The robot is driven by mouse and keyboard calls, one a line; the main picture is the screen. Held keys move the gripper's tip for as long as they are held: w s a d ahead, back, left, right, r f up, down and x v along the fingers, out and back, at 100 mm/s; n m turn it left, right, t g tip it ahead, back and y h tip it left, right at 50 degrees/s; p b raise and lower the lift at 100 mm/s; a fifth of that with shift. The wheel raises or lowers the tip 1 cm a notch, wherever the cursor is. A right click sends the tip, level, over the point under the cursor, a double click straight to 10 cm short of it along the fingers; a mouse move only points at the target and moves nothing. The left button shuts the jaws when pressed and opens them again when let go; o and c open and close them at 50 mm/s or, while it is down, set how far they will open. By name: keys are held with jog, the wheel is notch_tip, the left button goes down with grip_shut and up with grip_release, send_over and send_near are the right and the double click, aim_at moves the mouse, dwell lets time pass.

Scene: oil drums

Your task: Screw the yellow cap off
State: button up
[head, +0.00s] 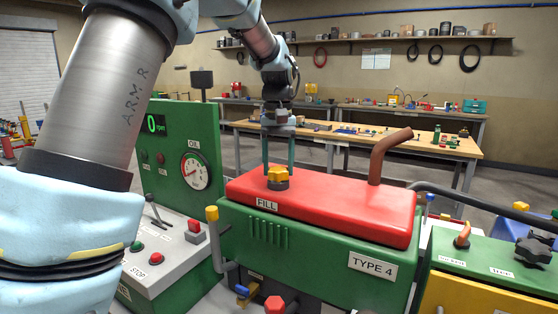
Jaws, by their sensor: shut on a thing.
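The yellow cap (279,174) sits on a dark round neck (278,184) on the red top (310,197) of the green machine, just behind the FILL label (267,204). My gripper (279,168) points straight down from above, its two long greenish fingers reaching the cap. The fingers are shut on the cap, one at its left side and one at its right. The cap looks upright and level on the neck. Any gap between cap and neck is too small to tell.
A brown exhaust pipe (386,156) rises from the red top to the right of the cap. A green panel with an OIL gauge (195,171) stands at the left. A wooden workbench (400,142) is behind. A yellow-and-green unit (485,275) stands at the right.

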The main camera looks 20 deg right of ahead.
dwell(0.3)
jog(key=n, duration=0.1)
jog(key=n+p, duration=0.1)
jog(key=n, duration=0.1)
jog(key=shift+r+n+p, duration=0.2)
jog(key=shift+n+p, duration=0.1)
jog(key=n, duration=0.3)
jog(key=shift+a+f+p, duration=0.1)
jog(key=shift+f+p, duration=0.05)
jog(key=shift+p, duration=0.25)
jog(key=n, duration=0.1)
jog(key=n+p, duration=0.2)
jog(key=n, duration=0.1)
jog(key=shift+a+r, duration=0.1)
jog(key=shift+r, duration=0.15)
jog(key=shift+f+n+p, duration=0.25)
jog(key=shift+n+p, duration=0.25)
jog(key=shift+n, duration=0.6)
